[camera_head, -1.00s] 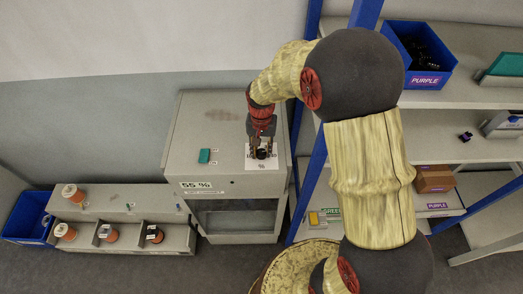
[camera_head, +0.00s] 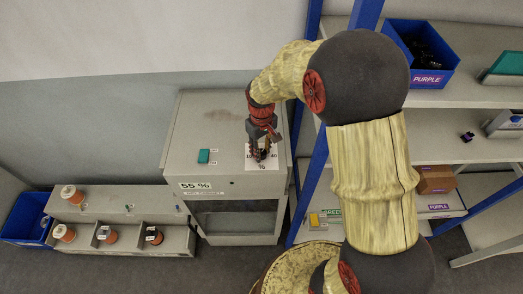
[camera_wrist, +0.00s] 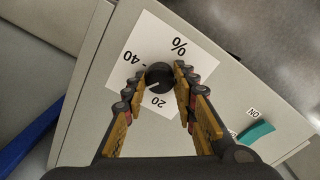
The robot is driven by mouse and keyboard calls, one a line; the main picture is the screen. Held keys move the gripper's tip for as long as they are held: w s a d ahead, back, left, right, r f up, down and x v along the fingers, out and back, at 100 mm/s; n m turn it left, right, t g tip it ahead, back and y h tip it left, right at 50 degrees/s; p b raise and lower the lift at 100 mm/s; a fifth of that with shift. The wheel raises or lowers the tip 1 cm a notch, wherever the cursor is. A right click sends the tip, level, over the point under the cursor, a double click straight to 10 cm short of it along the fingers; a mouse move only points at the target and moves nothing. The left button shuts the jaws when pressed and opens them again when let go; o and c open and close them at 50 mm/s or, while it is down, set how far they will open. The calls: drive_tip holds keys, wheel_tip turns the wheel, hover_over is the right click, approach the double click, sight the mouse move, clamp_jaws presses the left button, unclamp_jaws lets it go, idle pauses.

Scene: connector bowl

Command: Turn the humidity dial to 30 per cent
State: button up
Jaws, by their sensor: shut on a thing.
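The humidity dial (camera_wrist: 159,76) is a round black knob on a white card (camera_wrist: 190,62) with printed marks, on top of a grey cabinet. In the wrist view its pale pointer line points down-left, between the 20 and 40 marks. My gripper (camera_wrist: 158,80) has its two fingers on either side of the knob, shut on it. In the head view my gripper (camera_head: 261,156) comes down onto the card and hides most of the knob. A display (camera_head: 196,186) on the cabinet front reads 55 %.
A teal switch (camera_head: 204,156) sits left of the card on the cabinet top (camera_head: 222,120); its ON label shows in the wrist view. A blue-posted shelf (camera_head: 470,95) with bins stands at right. A low rack (camera_head: 130,205) with spools stands at left.

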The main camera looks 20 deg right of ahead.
drive_tip(key=shift+n, duration=0.3)
drive_tip(key=o, duration=1.1)
drive_tip(key=shift+o, duration=0.3)
wheel_tip(320, 180, up, 12)
drive_tip(key=shift+w, duration=0.1)
idle(0.4)
